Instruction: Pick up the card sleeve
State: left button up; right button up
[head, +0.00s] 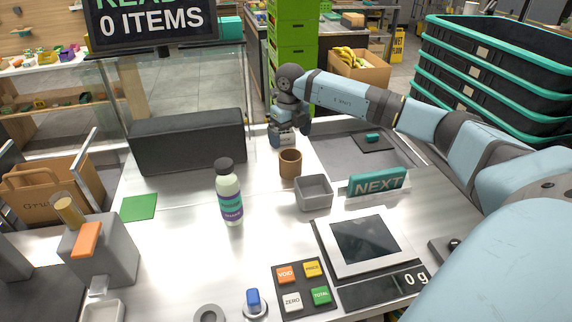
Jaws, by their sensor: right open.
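My right arm comes in from the right, and its gripper (284,144) points down at the back of the counter, behind the brown cup. The right gripper is open; its fingertips are small and partly in shadow, and I see nothing held between them. I cannot clearly make out a card sleeve; it may be hidden by the gripper or be too small to tell. A small teal item (373,136) lies on a dark pad in the grey recessed tray (340,157), right of the gripper. My left gripper is not in view.
A brown cup (290,165) and grey square bin (313,194) stand in front of the gripper. A teal NEXT sign (377,183), scale (366,240), and shake bottle (230,196) are nearer. A dark block (187,143) stands left. The front-left counter is partly clear.

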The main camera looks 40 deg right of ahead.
aim_at(290, 164)
notch_tip(290, 164, down, 5)
jog(key=shift+s+r, duration=0.15)
jog(key=shift+d+f+p, duration=0.1)
jog(key=shift+f+p, duration=0.35)
jog(key=shift+f, duration=2.7)
jog(key=c, duration=1)
